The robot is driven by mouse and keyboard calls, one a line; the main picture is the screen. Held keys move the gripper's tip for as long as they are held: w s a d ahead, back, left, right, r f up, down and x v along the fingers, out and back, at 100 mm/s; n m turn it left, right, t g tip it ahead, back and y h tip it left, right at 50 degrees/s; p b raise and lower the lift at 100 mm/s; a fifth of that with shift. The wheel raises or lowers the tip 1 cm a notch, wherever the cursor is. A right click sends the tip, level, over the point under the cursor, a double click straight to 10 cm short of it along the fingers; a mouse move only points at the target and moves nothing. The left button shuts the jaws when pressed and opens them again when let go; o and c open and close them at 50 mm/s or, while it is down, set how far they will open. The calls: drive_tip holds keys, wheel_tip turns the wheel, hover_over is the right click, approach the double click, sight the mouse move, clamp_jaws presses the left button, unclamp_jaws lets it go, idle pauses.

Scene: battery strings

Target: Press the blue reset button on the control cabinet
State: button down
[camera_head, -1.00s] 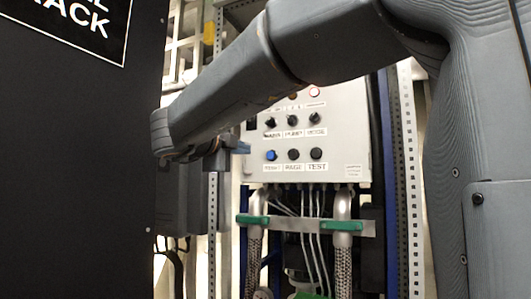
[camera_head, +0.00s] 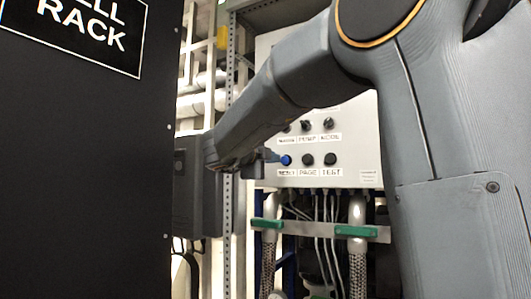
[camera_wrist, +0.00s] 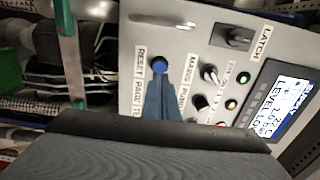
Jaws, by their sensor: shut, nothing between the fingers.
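The blue reset button (camera_head: 286,160) sits at the left end of the lower button row on the grey control cabinet (camera_head: 348,176). It also shows in the wrist view (camera_wrist: 160,65), beside the RESET label. My gripper (camera_head: 275,157) is shut and empty, its blue-grey fingers pointing at the button. In the wrist view the fingertips (camera_wrist: 160,80) lie right at the button's edge and overlap part of it. I cannot tell whether they touch it or whether it is pushed in. My forearm hides the cabinet's upper part in the head view.
Black PAGE (camera_head: 308,160) and TEST (camera_head: 330,159) buttons sit close to the right of the reset button. Knobs (camera_wrist: 209,73), lamps and a lit display (camera_wrist: 274,103) share the panel. A black rack panel (camera_head: 85,170) stands at left. Cables run below the cabinet.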

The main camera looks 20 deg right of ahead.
sight(284, 158)
drive_tip(key=shift+p+x, duration=0.7)
drive_tip(key=shift+x, duration=1.75)
drive_tip(key=shift+w+d, duration=0.4)
drive_tip(key=shift+d, duration=0.1)
drive_tip(key=shift+w+d+r, duration=0.1)
drive_tip(key=shift+d+r, duration=0.05)
drive_tip(key=shift+r, duration=0.15)
drive_tip(key=shift+s+a, duration=0.25)
drive_tip(key=shift+a, duration=0.1)
drive_tip(key=b+v, duration=0.2)
drive_tip(key=v, duration=1.1)
drive_tip(key=shift+s+a+f+b, duration=0.2)
drive_tip(key=shift+f+b, duration=0.1)
drive_tip(key=shift+b, duration=0.05)
